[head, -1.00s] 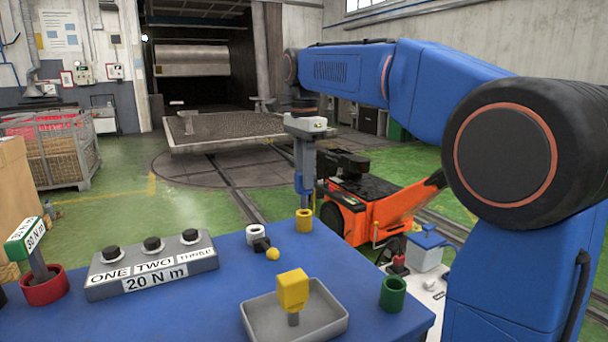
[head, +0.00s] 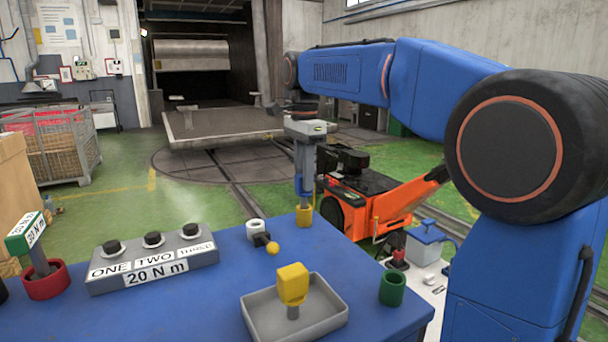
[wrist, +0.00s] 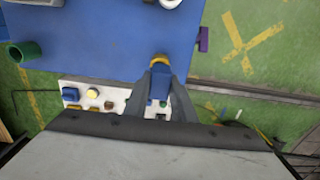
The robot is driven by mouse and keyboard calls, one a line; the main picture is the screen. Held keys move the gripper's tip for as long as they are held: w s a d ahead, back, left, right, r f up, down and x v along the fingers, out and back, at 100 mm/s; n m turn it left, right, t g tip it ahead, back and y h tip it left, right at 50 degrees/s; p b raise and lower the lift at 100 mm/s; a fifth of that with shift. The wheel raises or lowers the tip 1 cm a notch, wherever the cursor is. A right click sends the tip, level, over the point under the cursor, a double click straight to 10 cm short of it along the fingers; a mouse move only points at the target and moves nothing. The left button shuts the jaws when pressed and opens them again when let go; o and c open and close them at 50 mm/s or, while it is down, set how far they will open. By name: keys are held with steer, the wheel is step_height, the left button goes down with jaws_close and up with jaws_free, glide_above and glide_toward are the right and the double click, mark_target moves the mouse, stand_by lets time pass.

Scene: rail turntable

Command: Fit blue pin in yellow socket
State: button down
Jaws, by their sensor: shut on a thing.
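My gripper (head: 304,170) points straight down at the far right part of the blue table (head: 225,300). It is shut on the blue pin (head: 303,187), which stands upright between the fingers. The yellow socket (head: 304,217) is directly under the pin. The pin's lower end is at the socket's mouth; I cannot tell how deep it sits. In the wrist view the blue pin (wrist: 159,90) shows between the fingers, and the yellow socket (wrist: 160,60) peeks out just beyond it, partly hidden.
A white socket (head: 256,229) and a small yellow ball (head: 272,248) are left of the yellow socket. A grey tray (head: 262,322) holds a yellow-headed piece (head: 292,283). A green socket (head: 393,289) stands near the right edge. A grey button box (head: 150,265) is at left.

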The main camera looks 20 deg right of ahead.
steer(key=shift+f, duration=1.8)
steer(key=c, duration=1.4)
jaws_free()
step_height(320, 180, up, 17)
steer(key=shift+r, duration=0.2)
